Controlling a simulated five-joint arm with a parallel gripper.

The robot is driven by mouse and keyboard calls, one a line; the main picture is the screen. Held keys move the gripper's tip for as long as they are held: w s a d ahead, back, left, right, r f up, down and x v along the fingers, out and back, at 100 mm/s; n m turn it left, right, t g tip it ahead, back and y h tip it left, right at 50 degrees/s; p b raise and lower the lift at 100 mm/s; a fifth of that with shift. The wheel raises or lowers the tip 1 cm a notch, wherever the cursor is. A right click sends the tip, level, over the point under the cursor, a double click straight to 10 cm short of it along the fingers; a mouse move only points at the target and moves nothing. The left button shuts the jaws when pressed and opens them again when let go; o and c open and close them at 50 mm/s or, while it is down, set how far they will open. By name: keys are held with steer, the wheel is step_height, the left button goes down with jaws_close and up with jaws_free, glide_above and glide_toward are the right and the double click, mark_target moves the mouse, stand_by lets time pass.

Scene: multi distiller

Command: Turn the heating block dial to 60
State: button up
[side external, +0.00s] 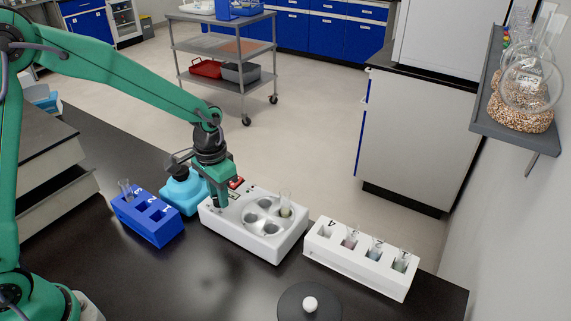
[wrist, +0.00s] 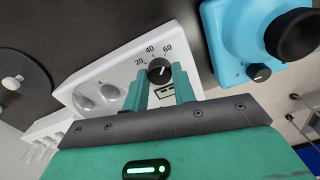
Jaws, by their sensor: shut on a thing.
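The white heating block (side external: 275,245) stands on the black bench, with round wells in its top and a tube in one well. It also shows in the wrist view (wrist: 120,65). Its black dial (wrist: 158,68) sits by the printed marks 20, 40 and 60. A pale pointer line shows on the dial, but its exact setting is too small to read. My gripper (side external: 219,205) points down at the dial end of the block. In the wrist view its green fingers (wrist: 161,77) are shut on the dial, one on each side. The fingers hide the dial in the side view.
A blue device (side external: 184,192) with a black top stands close behind my gripper. A blue tube rack (side external: 150,230) is left of the block, and a white rack (side external: 345,268) with tubes is right. A dark disc with a white knob (side external: 310,304) lies in front.

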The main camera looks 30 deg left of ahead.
steer(key=shift+s+a+f, duration=0.1)
steer(key=shift+s+a, duration=0.05)
steer(key=shift+a, duration=0.05)
steer(key=o, duration=1)
steer(key=shift+d, duration=0.1)
steer(key=shift+r, duration=0.9)
step_height(320, 180, up, 6)
steer(key=shift+r, duration=0.1)
